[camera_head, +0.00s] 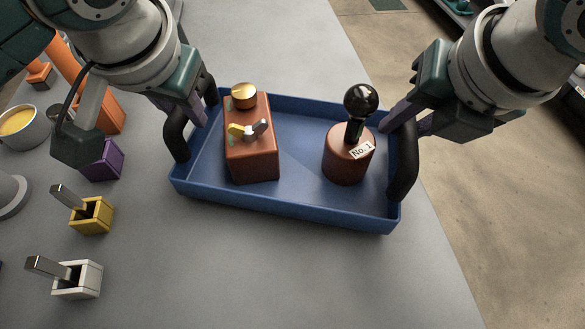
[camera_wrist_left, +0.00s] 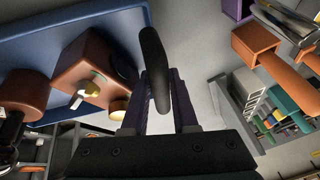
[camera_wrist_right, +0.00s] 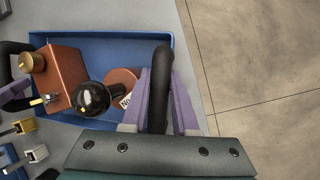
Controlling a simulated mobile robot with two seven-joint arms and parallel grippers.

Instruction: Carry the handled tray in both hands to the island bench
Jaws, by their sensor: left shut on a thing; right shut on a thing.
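The blue handled tray (camera_head: 285,205) is over the grey bench top in the head view; I cannot tell whether it touches the surface. It holds a reddish-brown box (camera_head: 252,150) with a brass knob and a small yellow and grey lever. It also holds a brown cylinder (camera_head: 346,165) with a black ball knob and a "No. 1" label. My left gripper (camera_head: 198,118) is shut on the tray's left black handle (camera_wrist_left: 155,70). My right gripper (camera_head: 398,125) is shut on the right black handle (camera_wrist_right: 160,85).
On the bench (camera_head: 300,280) to the left stand a yellow block (camera_head: 92,215), a white block (camera_head: 78,281), a purple block (camera_head: 104,163) and a metal cup (camera_head: 22,128). The bench edge runs close by the tray's right end, with open floor (camera_head: 510,190) beyond.

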